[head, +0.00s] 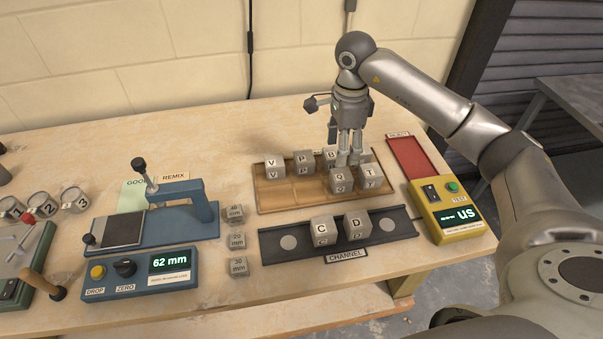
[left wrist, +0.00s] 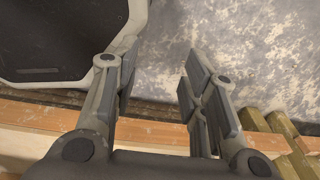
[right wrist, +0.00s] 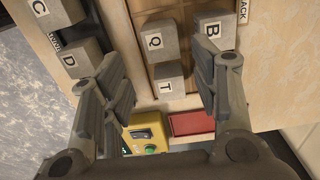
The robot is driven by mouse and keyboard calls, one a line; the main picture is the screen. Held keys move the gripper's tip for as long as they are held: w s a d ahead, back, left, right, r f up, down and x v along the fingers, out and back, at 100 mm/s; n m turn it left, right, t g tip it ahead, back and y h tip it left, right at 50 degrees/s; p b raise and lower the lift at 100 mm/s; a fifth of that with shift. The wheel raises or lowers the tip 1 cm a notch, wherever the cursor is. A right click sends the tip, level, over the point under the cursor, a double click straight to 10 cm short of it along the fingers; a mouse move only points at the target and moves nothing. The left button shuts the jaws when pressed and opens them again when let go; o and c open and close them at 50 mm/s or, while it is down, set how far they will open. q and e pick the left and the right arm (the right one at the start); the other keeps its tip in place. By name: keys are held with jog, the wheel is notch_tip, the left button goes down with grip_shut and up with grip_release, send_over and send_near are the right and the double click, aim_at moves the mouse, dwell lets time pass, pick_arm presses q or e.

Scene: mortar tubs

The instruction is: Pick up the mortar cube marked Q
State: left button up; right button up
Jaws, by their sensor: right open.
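The grey mortar cube marked Q (head: 342,182) sits in the front row of the wooden tray (head: 285,200), beside the T cube (head: 371,179). In the right wrist view the Q cube (right wrist: 159,42) lies between the lines of the open fingers, with T (right wrist: 168,82) nearer and B (right wrist: 213,32) beside the right finger. My right gripper (head: 349,155) points down over the tray, its fingertips close to Q and partly hiding the cubes behind; contact cannot be told. My left gripper (left wrist: 158,85) is open and empty, seen only in its wrist view, above the floor.
Cubes V (head: 274,166) and P (head: 303,162) stand in the tray. Cubes C (head: 322,230) and D (head: 357,226) stand on the dark channel (head: 285,244) in front. A yellow tester (head: 447,212) and red tray (head: 411,156) are right, a blue press (head: 195,200) left.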

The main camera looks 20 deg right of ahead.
send_over(342, 174)
jog(key=f, duration=0.3)
jog(key=f+p, duration=0.1)
jog(key=f, duration=0.1)
jog(key=shift+s+d, duration=0.15)
jog(key=shift+s, duration=0.25)
jog(key=shift+w+f, duration=0.1)
jog(key=shift+f, duration=0.05)
jog(key=f, duration=0.1)
jog(key=f+p, duration=0.1)
jog(key=f, duration=0.1)
jog(key=f+p, duration=0.1)
jog(key=shift+w+a+f, duration=0.15)
jog(key=shift+a, duration=0.1)
jog(key=shift+f, duration=0.5)
jog(key=shift+c, duration=1)
jog(key=c, duration=0.5)
pick_arm(q)
jog(key=d+r, duration=0.3)
jog(key=shift+s+d+r, duration=0.1)
jog(key=shift+s+r, duration=0.15)
jog(key=shift+s, duration=0.15)
pick_arm(e)
jog(key=shift+w, duration=0.1)
jog(key=shift+c, duration=1.4)
